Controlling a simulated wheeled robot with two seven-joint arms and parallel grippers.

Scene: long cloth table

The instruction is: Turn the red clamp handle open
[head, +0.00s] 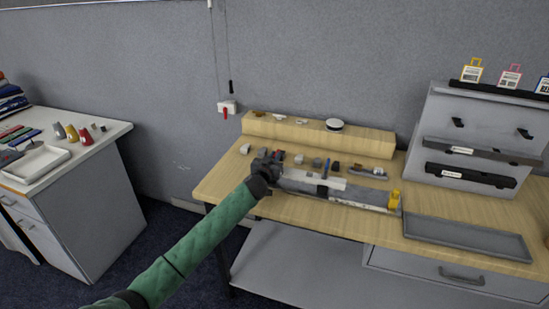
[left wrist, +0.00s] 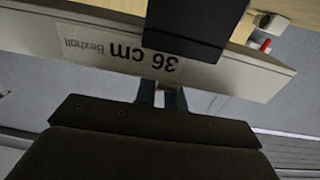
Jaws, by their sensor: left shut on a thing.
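No red handle is clearly seen on a clamp. A small red piece (head: 281,154) shows just beyond my left gripper in the head view; a red-tipped piece (left wrist: 263,45) shows past the bar in the left wrist view. My left gripper (head: 268,166) is at the left end of a long pale bar (head: 335,187) on the bench. In the left wrist view its fingers (left wrist: 160,94) are shut at the edge of the pale bar labelled "36 cm Bexhall" (left wrist: 60,42). A dark block (left wrist: 190,25) crosses that bar. My right gripper is out of view.
A yellow piece (head: 395,199) stands at the bar's right end. Several small parts lie behind it, before a wooden step (head: 300,134). A grey tray (head: 465,238) lies at right. A red switch (head: 225,112) is on the wall; a white side bench (head: 85,150) is at left.

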